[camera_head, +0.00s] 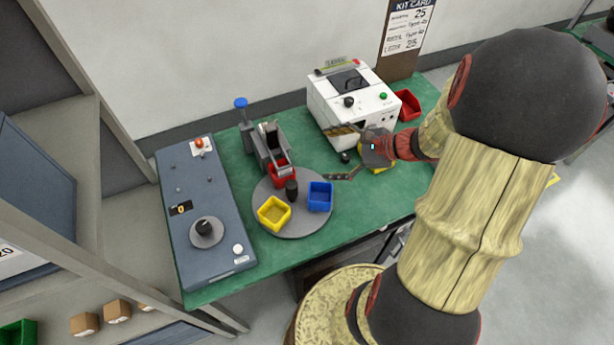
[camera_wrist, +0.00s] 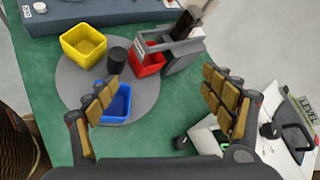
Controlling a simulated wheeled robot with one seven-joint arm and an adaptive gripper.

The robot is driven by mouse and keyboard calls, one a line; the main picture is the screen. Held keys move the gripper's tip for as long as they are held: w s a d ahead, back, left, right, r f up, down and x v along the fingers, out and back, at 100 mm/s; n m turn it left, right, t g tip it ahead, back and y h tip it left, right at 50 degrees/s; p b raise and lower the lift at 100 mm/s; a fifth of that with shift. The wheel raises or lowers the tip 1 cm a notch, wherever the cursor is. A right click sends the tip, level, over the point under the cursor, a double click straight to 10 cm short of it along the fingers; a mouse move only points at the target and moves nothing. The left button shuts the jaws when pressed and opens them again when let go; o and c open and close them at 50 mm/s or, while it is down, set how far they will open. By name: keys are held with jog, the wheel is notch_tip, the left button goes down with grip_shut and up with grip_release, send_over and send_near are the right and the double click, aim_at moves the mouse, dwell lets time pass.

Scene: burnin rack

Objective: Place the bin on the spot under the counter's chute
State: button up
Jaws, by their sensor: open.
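My gripper (camera_head: 338,152) is open and empty above the green table, between the turntable and the white boxy machine (camera_head: 345,105). A blue bin (camera_head: 320,197) stands on the grey turntable; in the wrist view the blue bin (camera_wrist: 117,103) is partly behind the left finger. A yellow bin (camera_head: 273,213) and a red bin (camera_head: 283,177) are also on the turntable, the red one at the grey hopper device (camera_head: 266,148).
The turntable (camera_head: 293,229) has a dark central post (camera_head: 291,190). A blue-grey control panel (camera_head: 207,240) lies at the left. Another red bin (camera_head: 408,104) stands right of the machine. A small black knob (camera_head: 346,157) is near my fingers.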

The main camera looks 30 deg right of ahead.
jog(key=s+a+r+n+g+h, duration=0.25)
jog(key=s+a+r+n, duration=0.25)
jog(key=a+n, duration=0.3)
jog(key=s+a+r+n+g+h, duration=0.1)
jog(key=s+a+r+n+g, duration=0.2)
jog(key=s+a+r+n, duration=0.35)
jog(key=r+n+h, duration=0.1)
jog(key=n, duration=0.1)
jog(key=s+a+r+n+t+h, duration=0.1)
jog(key=r+n, duration=0.1)
jog(key=n, duration=0.1)
jog(key=r+n+t+h, duration=0.1)
jog(key=n, duration=0.2)
jog(key=shift+s+a+r, duration=0.15)
jog(key=shift+s+r, duration=0.15)
jog(key=shift+r, duration=0.05)
